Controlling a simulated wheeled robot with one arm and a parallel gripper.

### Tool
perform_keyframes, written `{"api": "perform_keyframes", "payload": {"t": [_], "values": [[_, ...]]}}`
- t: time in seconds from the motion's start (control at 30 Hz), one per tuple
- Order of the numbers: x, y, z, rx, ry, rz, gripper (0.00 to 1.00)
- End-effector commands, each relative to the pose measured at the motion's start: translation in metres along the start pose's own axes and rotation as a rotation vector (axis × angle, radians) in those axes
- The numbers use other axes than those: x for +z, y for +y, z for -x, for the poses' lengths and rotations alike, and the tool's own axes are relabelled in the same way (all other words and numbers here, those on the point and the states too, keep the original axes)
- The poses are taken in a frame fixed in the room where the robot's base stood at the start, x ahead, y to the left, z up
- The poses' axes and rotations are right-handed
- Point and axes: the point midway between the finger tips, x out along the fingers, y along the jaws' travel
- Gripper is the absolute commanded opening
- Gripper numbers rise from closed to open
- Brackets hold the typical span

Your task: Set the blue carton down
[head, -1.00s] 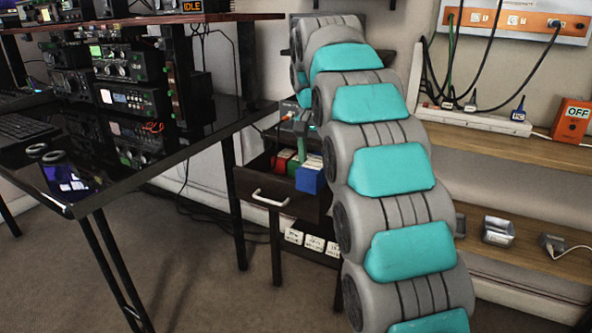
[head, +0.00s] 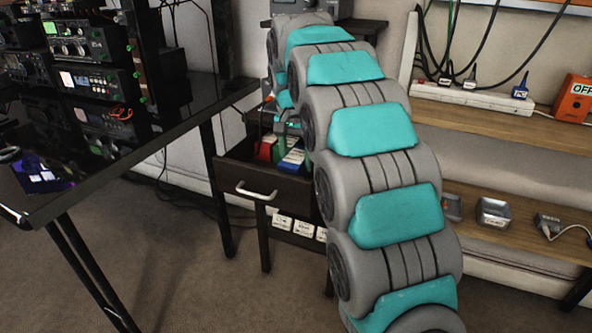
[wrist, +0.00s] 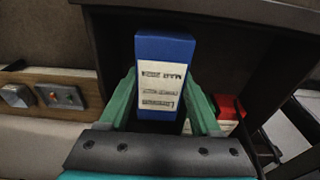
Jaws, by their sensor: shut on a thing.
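In the wrist view the blue carton (wrist: 165,48), with a white printed label, stands between the green fingers of my gripper (wrist: 160,82). The fingers are shut on its two sides. In the head view the blue carton (head: 291,160) shows at the right part of the open dark drawer (head: 235,178), partly behind my arm. Whether its underside touches the drawer floor is hidden. A red carton (head: 265,150) is left of it in the drawer; it also shows at the right in the wrist view (wrist: 229,106).
The drawer's metal handle (head: 257,191) faces front. White labelled boxes (head: 283,222) sit on a shelf below. A black desk (head: 150,135) with radios is at left. Wooden shelves (head: 500,150) with a power strip (head: 470,98) and small metal items are at right.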

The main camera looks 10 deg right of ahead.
Motion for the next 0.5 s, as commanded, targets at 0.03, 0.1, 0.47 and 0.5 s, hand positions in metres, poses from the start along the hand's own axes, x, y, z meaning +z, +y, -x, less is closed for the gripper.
{"api": "perform_keyframes", "payload": {"t": [0.03, 0.1, 0.47, 0.5], "values": [[0.001, 0.0, -0.002, 0.0, 0.0, 0.0, 0.0], [0.001, 0.0, -0.007, 0.0, 0.0, 0.0, 0.0], [0.004, 0.0, -0.036, -0.001, 0.002, 0.0, 0.0], [0.004, 0.0, -0.036, -0.001, 0.002, 0.0, 0.0]]}}
